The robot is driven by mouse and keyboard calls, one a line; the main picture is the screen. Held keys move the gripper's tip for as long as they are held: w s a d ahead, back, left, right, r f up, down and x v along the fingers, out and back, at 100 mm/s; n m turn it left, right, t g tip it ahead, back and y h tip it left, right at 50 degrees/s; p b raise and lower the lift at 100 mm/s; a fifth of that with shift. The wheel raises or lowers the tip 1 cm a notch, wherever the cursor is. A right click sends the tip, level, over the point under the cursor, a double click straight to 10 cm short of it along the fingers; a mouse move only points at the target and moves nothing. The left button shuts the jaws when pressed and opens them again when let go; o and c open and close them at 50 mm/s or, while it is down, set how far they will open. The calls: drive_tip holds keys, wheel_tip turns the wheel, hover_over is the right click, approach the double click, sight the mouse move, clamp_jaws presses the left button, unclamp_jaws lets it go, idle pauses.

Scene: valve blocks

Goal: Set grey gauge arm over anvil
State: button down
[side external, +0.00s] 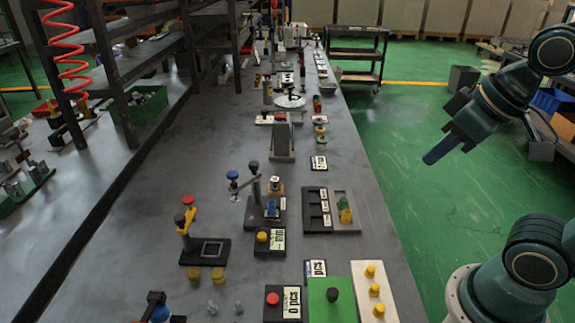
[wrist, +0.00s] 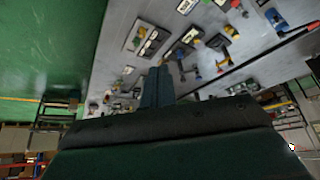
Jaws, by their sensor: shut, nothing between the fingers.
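In the side external view, a grey gauge arm (side external: 244,184) with a blue knob at its outer end reaches left from an upright post with a black knob. The post stands on a black base (side external: 254,222). A small blue block, which may be the anvil (side external: 271,208), sits on that base right of the post, and the arm points away from it. My gripper (side external: 429,160) is shut and empty, held high over the green floor right of the bench, far from the arm. In the wrist view its fingers (wrist: 158,72) are together; the stations there are too small to tell apart surely.
A yellow arm (side external: 188,217) with a red knob stands on a black base to the left. A black tray (side external: 316,220), a yellow-button box (side external: 263,241) and a red-button box (side external: 274,300) stand nearby. The grey bench (side external: 130,230) has free room at left.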

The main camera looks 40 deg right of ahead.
drive_tip(key=w+a+r+m+g, duration=0.1)
drive_tip(key=w+a+r, duration=0.1)
drive_tip(key=w, duration=1)
drive_tip(key=w+a+r, duration=0.2)
drive_tip(key=w+r, duration=0.1)
drive_tip(key=w, duration=0.9)
drive_tip(key=w+a+f, duration=0.4)
drive_tip(key=w+f, duration=0.2)
drive_tip(key=w, duration=0.3)
drive_tip(key=w+a+f+m, duration=0.1)
drive_tip(key=w+a+f, duration=0.3)
drive_tip(key=w+f, duration=0.3)
drive_tip(key=w, duration=0.3)
drive_tip(key=shift+w+f+g+h, duration=0.2)
drive_tip(key=shift+w+g+h, duration=0.1)
drive_tip(key=shift+g, duration=0.1)
drive_tip(key=shift+a+f, duration=0.1)
wheel_tip(320, 180, down, 9)
drive_tip(key=shift+s, duration=0.35)
drive_tip(key=shift+f, duration=0.1)
